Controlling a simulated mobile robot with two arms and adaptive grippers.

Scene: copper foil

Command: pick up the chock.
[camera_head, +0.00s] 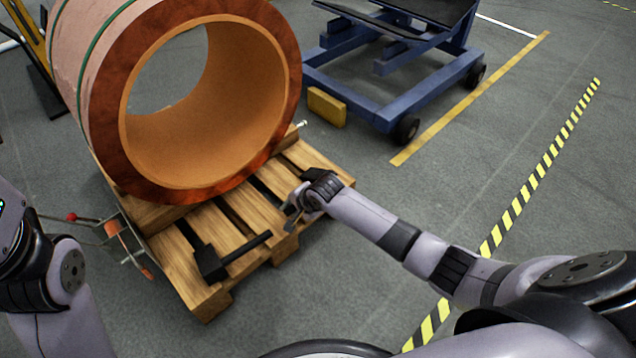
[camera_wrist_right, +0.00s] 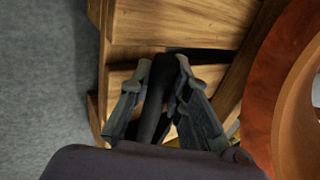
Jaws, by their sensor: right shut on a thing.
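Two black items are on the wooden pallet (camera_head: 182,283). A black chock (camera_head: 208,264) with a long bar handle lies at its front left. My right gripper (camera_head: 293,205) is at the pallet's right side, beside the copper coil. In the right wrist view, the fingers of the right gripper (camera_wrist_right: 160,92) are shut on a dark bar-shaped piece (camera_wrist_right: 152,112), which looks like the handle of another black chock. In the head view the gripper and wrist hide most of that chock. My left gripper is out of view; only part of that arm shows.
The large copper coil (camera_head: 290,70) rests on the pallet and stands close to the right gripper. A blue cart (camera_head: 360,101) with a yellow block (camera_head: 326,107) stands behind. A red-knobbed metal frame (camera_head: 118,238) is at the left. Floor to the right is clear.

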